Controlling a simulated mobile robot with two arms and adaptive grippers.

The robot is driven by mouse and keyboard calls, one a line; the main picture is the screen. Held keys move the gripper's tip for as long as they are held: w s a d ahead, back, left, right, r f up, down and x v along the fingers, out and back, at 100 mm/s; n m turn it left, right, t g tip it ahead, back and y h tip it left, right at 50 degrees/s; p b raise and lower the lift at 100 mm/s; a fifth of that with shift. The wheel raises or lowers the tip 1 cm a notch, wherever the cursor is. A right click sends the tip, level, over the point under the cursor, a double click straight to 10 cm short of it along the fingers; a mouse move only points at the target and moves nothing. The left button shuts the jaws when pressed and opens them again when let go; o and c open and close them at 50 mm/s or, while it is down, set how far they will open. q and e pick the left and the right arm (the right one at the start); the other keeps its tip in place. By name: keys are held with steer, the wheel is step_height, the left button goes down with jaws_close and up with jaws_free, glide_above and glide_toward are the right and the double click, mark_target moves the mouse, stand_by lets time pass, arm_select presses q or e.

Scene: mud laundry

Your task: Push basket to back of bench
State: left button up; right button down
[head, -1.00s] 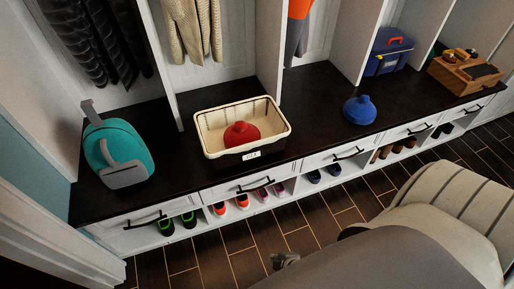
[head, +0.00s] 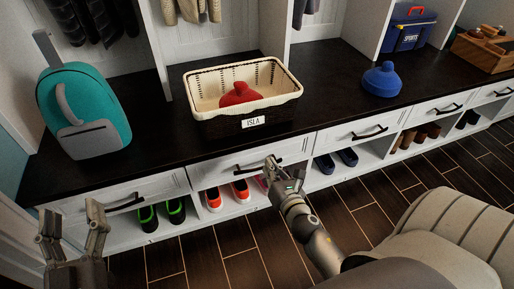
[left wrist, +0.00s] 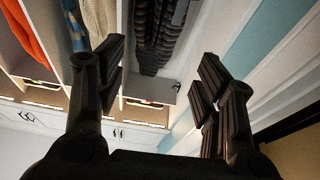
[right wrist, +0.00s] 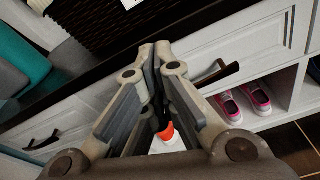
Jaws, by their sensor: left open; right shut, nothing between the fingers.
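The basket (head: 212,124) has a cream liner, a dark woven body and a white tag reading ISLA. It stands upright on the dark bench top (head: 150,150), near its front edge, with a red hat (head: 240,95) inside. My right gripper (head: 272,162) is shut and empty, in front of the drawers below the basket, apart from it. The basket's dark side and part of its tag show at the top of the right wrist view (right wrist: 95,22). My left gripper (head: 97,207) is open and empty at the lower left, before the bench. The left wrist view shows no basket.
A teal backpack (head: 82,105) stands left of the basket. A blue hat (head: 382,80) lies to the right, with a blue toolbox (head: 410,28) and wooden crate (head: 485,50) beyond. Upright dividers split the bench back. Drawer handles (head: 370,133) stick out in front.

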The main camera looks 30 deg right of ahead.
step_height(320, 180, up, 2)
steer(key=d+n+t+b, duration=0.1)
steer(key=n+b, duration=0.2)
glide_toward(254, 125)
steer(key=w, duration=0.1)
steer(key=shift+t, duration=0.3)
steer(key=x, duration=0.5)
steer(key=shift+d+f+b, duration=0.1)
steer(key=shift+f+b, duration=0.25)
steer(key=shift+b, duration=0.05)
arm_select(q)
steer(key=s+a+r+t+h, duration=0.1)
steer(key=s+r+t, duration=0.4)
steer(key=r, duration=0.3)
steer(key=shift+s+r+h, duration=0.25)
steer(key=shift+s+h, duration=0.15)
steer(key=shift+s, duration=0.35)
arm_select(e)
steer(key=shift+w+d+h, duration=0.15)
steer(key=shift+w+h, duration=0.25)
steer(key=shift+w, duration=0.15)
